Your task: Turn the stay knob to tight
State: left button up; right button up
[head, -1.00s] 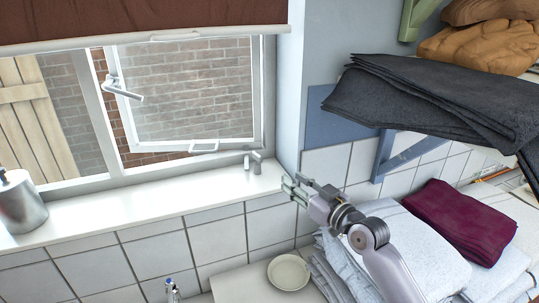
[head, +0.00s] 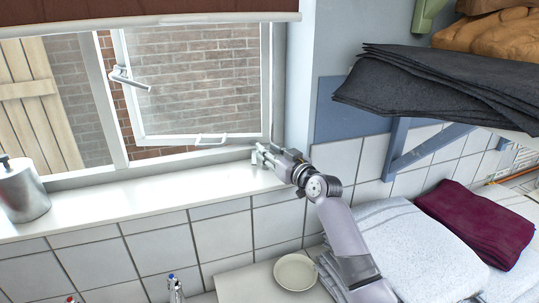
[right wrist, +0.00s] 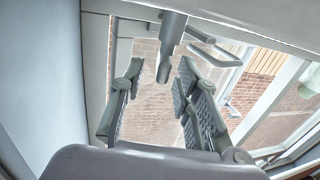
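The stay knob (right wrist: 170,48) is a grey stem with a rounded end at the right end of the window sill, by the frame. In the right wrist view it shows between and beyond the two fingers. My right gripper (right wrist: 163,100) is open, with a finger on each side of the knob's line and no clear contact. In the head view my right gripper (head: 262,155) reaches over the sill's right end and mostly hides the knob. I cannot read the knob's setting. My left gripper is not in view.
The window sash (head: 195,85) stands open, with a handle (head: 124,78) on the frame. A metal dispenser (head: 22,190) stands at the sill's left end. Dark folded cloths (head: 440,90) overhang on the right, above towels (head: 400,245). The middle of the sill (head: 150,200) is clear.

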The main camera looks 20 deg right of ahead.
jog(key=shift+r, duration=0.1)
grip_shut()
dwell(0.3)
